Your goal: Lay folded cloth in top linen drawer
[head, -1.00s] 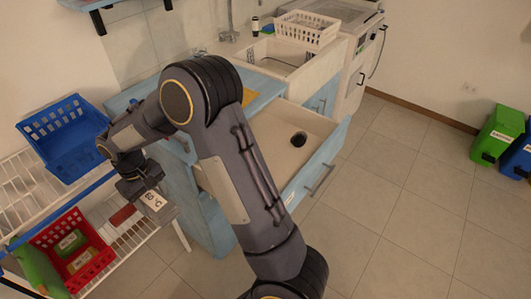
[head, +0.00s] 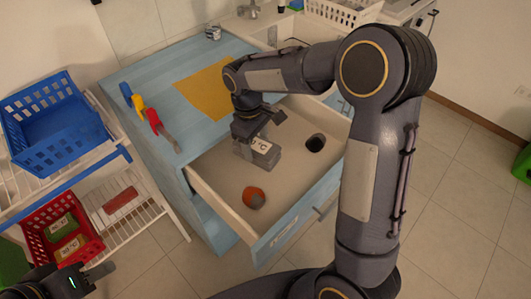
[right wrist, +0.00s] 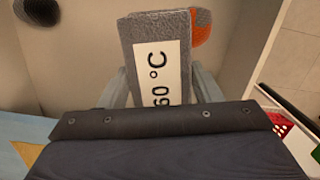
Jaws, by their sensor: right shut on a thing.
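A grey folded cloth (head: 262,152) with a white "60 °C" label is held by my right gripper (head: 250,137). It hangs over the open top drawer (head: 287,229) of the blue cabinet; whether it touches the drawer floor I cannot tell. In the right wrist view the gripper's fingers (right wrist: 160,88) are on either side of the cloth (right wrist: 157,32). An orange-and-grey ball-shaped thing (head: 253,197) and a dark round one (head: 316,143) lie in the drawer. My left gripper (head: 70,270) is at the lower left, partly cut off, its jaws unclear.
The cabinet top holds an ochre cloth (head: 205,87) and blue, yellow and red-handled tools (head: 153,118). At left, a white rack (head: 150,207) carries a blue basket (head: 55,130), a red basket (head: 62,240) and a red folded item (head: 120,199). Bare drawer floor surrounds the balls.

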